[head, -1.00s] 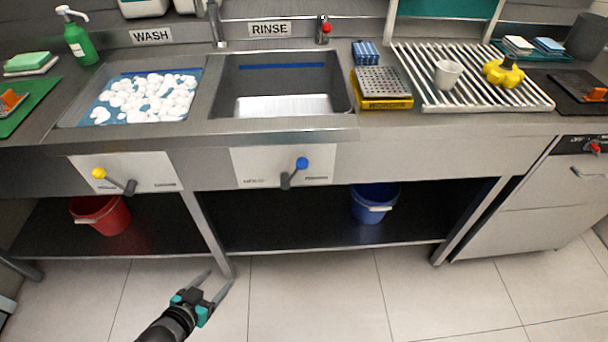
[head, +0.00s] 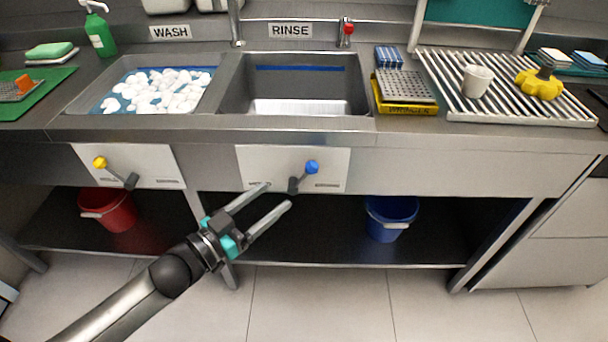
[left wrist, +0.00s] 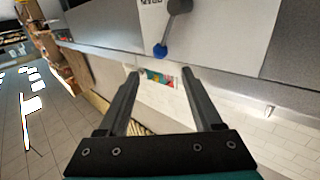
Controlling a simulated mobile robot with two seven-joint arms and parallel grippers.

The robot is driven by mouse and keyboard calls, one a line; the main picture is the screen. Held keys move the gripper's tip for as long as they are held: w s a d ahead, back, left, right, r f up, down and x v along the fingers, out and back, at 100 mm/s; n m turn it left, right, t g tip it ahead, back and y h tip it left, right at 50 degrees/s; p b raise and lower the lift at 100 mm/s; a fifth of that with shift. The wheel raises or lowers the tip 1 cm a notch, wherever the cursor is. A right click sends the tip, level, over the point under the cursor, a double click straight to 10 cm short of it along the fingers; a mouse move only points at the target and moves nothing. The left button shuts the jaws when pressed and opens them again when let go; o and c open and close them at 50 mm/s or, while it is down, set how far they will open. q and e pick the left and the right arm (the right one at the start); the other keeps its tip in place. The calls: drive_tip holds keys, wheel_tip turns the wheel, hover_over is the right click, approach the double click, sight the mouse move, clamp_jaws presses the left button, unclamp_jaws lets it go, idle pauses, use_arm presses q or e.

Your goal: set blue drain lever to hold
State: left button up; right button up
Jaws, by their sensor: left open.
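The blue drain lever has a blue ball knob (head: 312,167) on a short dark arm, mounted on a white panel (head: 330,180) under the rinse sink. The arm slopes up to the right from its dark pivot (head: 293,185). My left gripper (head: 279,195) is open and empty, its fingertips just below and left of the lever in the head view. In the left wrist view the blue knob (left wrist: 160,51) shows beyond and between the two open fingers (left wrist: 160,76), apart from them. My right gripper is not in view.
A yellow-knobbed lever (head: 100,163) sits on the panel under the wash sink. A blue bucket (head: 390,218) and a red bucket (head: 108,208) stand on the lower shelf. The counter's front edge (head: 300,127) overhangs above the levers.

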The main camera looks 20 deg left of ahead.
sight(307, 171)
use_arm(q)
drive_tip(key=b+x, duration=0.2)
drive_tip(key=x, duration=0.6)
drive_tip(key=shift+w+f, duration=0.1)
drive_tip(key=shift+w, duration=0.1)
drive_tip(key=shift+x, duration=1)
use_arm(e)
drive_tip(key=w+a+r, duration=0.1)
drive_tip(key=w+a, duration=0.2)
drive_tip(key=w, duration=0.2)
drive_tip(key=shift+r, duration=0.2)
use_arm(q)
drive_tip(key=shift+d, duration=0.1)
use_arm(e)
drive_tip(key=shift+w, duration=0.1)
use_arm(q)
clamp_jaws()
